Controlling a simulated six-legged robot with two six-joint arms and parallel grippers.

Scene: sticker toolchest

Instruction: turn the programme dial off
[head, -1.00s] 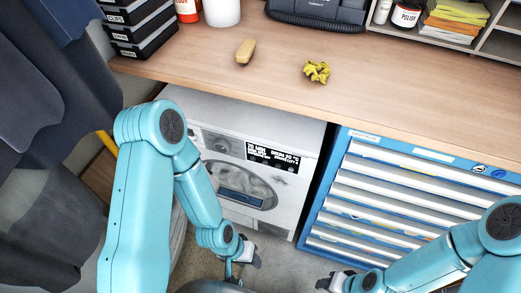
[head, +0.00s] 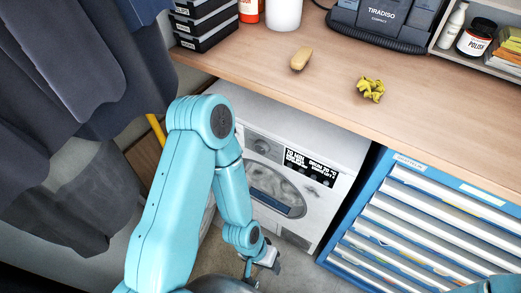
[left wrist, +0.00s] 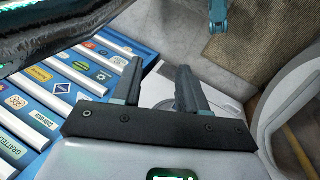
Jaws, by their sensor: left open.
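The programme dial (head: 263,147) is a round grey knob on the upper front panel of a white washing machine (head: 318,219) under the workbench. It sits left of the black display (head: 311,167). Its pointer is too small to read. My left gripper (head: 272,260) is low in front of the machine, below the dial and apart from it. In the left wrist view the left gripper (left wrist: 159,68) has its two dark fingers apart, with nothing held between them. My right gripper is out of view.
A blue drawer cabinet (head: 370,190) stands right of the machine. Dark clothes (head: 85,70) hang at the left.

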